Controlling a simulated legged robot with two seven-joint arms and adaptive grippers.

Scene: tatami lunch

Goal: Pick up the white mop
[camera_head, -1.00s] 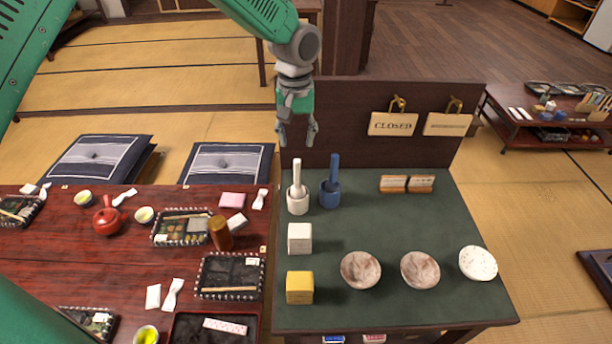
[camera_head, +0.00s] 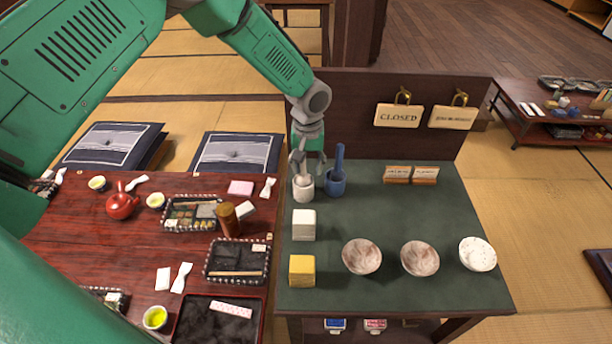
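The white mop (camera_head: 303,188) stands upright at the back left of the green-topped counter, its handle rising from a round white holder. A matching blue one (camera_head: 336,183) stands just to its right. My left gripper (camera_head: 307,168) points down from above, with its fingers spread on either side of the white handle. The fingers partly hide the handle, and contact with it cannot be made out. My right gripper is not in view.
The green counter (camera_head: 400,300) also holds a white block (camera_head: 304,225), a yellow block (camera_head: 302,270), two brownish bowls (camera_head: 361,256) and a speckled white bowl (camera_head: 477,254). A dark back panel (camera_head: 350,110) with hanging signs rises behind. A red-brown dining table (camera_head: 60,225) adjoins on the left.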

